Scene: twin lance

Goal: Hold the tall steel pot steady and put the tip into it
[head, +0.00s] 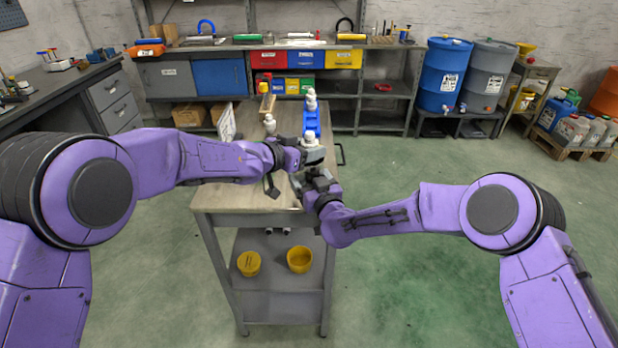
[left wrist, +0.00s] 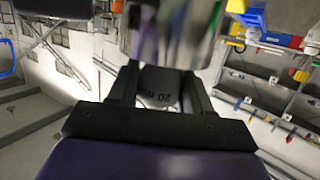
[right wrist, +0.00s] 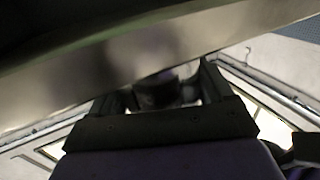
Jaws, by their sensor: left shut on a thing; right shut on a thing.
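My left gripper (head: 306,157) is at the near right part of the bench top. In the left wrist view it is shut on a pale grey piece with dark print (left wrist: 160,88). A shiny, blurred metal body (left wrist: 172,35), apparently the steel pot, stands close beyond its fingers. My right gripper (head: 312,181) is just nearer and lower, by the bench's right edge. In the right wrist view it is shut on a dark piece (right wrist: 155,92), and a broad metal surface (right wrist: 110,75) crosses close in front. The tip and the pot's mouth cannot be made out.
The wooden bench top (head: 240,197) has a clear near left part. White bottle-like things (head: 311,100) and a blue block (head: 311,122) stand behind the grippers. Two yellow containers (head: 299,259) sit on the lower shelf. Blue (head: 442,75) and grey drums stand at the back right.

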